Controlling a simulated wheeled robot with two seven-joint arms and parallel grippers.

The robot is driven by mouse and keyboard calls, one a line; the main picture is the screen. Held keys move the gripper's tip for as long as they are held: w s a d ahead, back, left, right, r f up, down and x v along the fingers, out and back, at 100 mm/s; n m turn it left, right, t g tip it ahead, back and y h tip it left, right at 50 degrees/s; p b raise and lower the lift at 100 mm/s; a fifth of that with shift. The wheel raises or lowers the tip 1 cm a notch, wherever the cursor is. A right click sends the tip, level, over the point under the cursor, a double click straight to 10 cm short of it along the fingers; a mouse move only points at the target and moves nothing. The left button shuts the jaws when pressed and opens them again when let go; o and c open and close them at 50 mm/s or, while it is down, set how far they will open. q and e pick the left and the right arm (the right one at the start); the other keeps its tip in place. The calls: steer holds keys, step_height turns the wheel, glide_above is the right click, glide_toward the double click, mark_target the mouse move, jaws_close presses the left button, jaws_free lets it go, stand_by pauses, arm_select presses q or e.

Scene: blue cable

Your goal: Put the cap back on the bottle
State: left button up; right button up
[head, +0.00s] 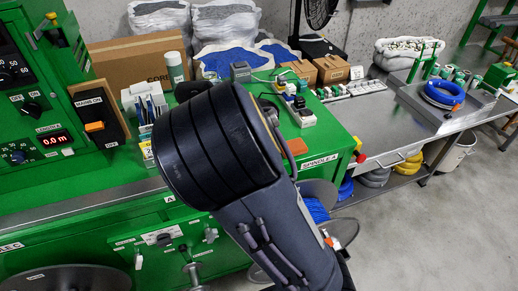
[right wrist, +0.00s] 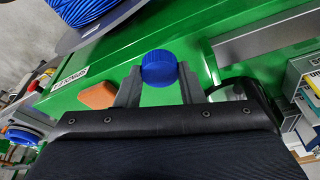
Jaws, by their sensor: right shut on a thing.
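In the right wrist view a ribbed blue cap (right wrist: 159,66) sits between the grey fingers of my right gripper (right wrist: 158,75), which is shut on it. The cap is held over the green bench top. In the head view my right arm fills the middle and hides the gripper and the cap. My left gripper is not in view.
The green bench (head: 330,143) holds small devices and an orange block (right wrist: 98,95). Cardboard boxes (head: 333,68) stand behind. A steel table (head: 400,130) with a blue cable coil (head: 443,93) is at right. A blue cable spool (right wrist: 85,12) shows in the wrist view.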

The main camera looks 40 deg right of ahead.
steer(key=w+a+f+n+t+y+b, duration=0.1)
steer(key=w+a+f+n+y+b, duration=0.1)
steer(key=a+f+n, duration=0.5)
steer(key=a+f, duration=0.1)
steer(key=a, duration=0.2)
steer(key=shift+a+f+n, duration=0.25)
steer(key=shift+f+n, duration=0.1)
steer(key=shift+n, duration=0.05)
